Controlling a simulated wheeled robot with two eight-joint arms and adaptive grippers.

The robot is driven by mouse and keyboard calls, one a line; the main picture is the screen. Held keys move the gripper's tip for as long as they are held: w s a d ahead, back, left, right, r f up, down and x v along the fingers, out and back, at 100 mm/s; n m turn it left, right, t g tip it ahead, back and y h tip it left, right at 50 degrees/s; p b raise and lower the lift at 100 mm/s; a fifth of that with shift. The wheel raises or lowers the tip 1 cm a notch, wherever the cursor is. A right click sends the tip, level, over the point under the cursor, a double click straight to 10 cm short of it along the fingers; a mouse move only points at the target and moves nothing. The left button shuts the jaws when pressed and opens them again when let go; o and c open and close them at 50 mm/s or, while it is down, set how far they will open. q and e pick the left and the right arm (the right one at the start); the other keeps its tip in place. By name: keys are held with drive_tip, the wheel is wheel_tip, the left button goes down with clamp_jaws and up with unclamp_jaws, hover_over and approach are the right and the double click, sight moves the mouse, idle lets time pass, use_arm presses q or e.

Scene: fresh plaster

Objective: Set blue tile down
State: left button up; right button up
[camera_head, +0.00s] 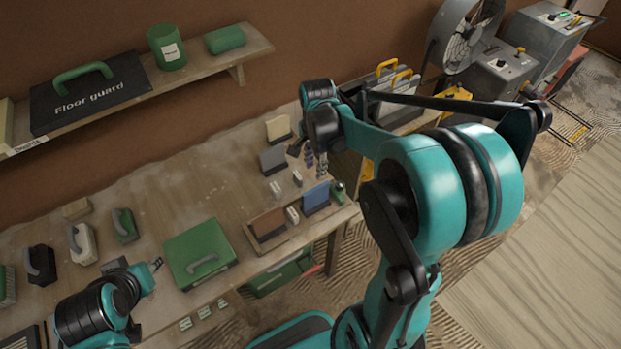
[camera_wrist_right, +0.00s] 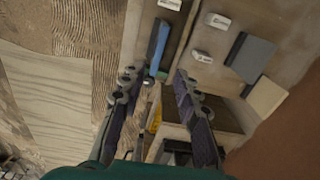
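The blue tile (camera_head: 316,197) stands on edge in the right part of a low wooden tray (camera_head: 283,238) on the bench. It also shows in the right wrist view (camera_wrist_right: 158,45), seen edge-on just beyond the fingertips. My right gripper (camera_head: 314,164) is above and behind the tray; in the right wrist view (camera_wrist_right: 156,78) its fingers are spread with nothing between them. The blue tile is apart from both fingers. My left gripper (camera_head: 155,265) is at the lower left, near the green case; its finger opening is too small to judge.
A brown tile (camera_head: 268,223) shares the tray. A grey tile (camera_head: 272,159) and a beige tile (camera_head: 278,128) stand behind it, with small white labels nearby. A small green bottle (camera_head: 338,191) stands at the tray's right end. A green case (camera_head: 199,252) lies left of the tray.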

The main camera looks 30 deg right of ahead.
drive_tip(key=s+a+r+n+t, duration=0.6)
drive_tip(key=s+a+n, duration=0.4)
drive_tip(key=n, duration=0.6)
drive_tip(key=shift+s+r+t, duration=0.3)
drive_tip(key=shift+s+t, duration=0.15)
drive_tip(key=shift+t, duration=0.05)
drive_tip(key=shift+a, duration=0.1)
